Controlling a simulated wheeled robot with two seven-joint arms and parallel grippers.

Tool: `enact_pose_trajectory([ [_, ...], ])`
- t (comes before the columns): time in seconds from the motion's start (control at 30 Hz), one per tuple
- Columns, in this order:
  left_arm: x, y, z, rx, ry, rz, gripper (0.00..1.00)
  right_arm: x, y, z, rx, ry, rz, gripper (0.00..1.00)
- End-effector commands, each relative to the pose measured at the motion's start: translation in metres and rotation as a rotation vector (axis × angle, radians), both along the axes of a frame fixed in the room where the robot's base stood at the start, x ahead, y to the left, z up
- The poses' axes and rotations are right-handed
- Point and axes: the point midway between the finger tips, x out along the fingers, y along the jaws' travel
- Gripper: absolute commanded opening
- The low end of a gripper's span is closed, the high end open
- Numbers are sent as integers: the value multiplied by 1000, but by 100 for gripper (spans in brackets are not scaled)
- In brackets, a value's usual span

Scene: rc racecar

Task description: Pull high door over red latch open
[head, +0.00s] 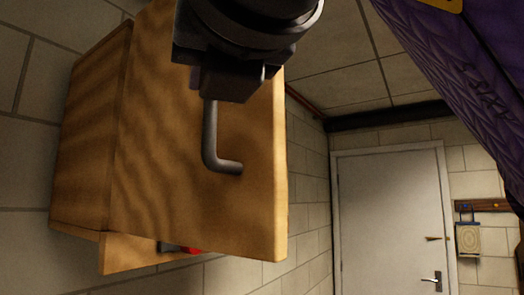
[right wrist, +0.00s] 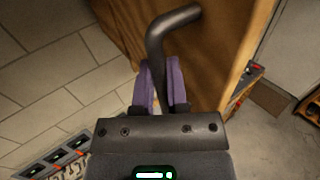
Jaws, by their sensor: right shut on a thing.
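The high wooden door (head: 240,215) fills the middle of the head view. Its bent grey handle (head: 209,135) sticks out from its face. A small part of the red latch (head: 191,250) shows below the door's lower edge; the rest is hidden. My right gripper (head: 228,85) comes from the top and is at the handle's upper end. In the right wrist view its purple fingers are shut on the handle (right wrist: 156,45), whose bent end rises beyond the fingertips. I cannot tell for certain whether the door stands ajar. My left gripper is in neither view.
A lower wooden part (head: 130,255) of the cabinet shows under the door. A purple textured object (head: 440,60) fills the upper right. A pale room door (head: 390,215) stands behind.

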Motion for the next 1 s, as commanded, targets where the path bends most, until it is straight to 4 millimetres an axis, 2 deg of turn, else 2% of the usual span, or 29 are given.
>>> enact_pose_trajectory([
  [0.2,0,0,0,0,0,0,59,0,0,1,1,-2,1,0],
  [0.23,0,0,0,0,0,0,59,0,0,1,2,-1,1,24],
  [0.37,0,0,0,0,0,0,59,0,0,0,0,-1,1,50],
  [0.67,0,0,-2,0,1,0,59,-3,-2,0,2,-1,1,50],
  [0.77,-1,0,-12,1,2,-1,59,-20,-9,-3,2,-4,1,50],
  [1.0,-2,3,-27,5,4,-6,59,-75,-33,-2,3,-3,1,50],
])
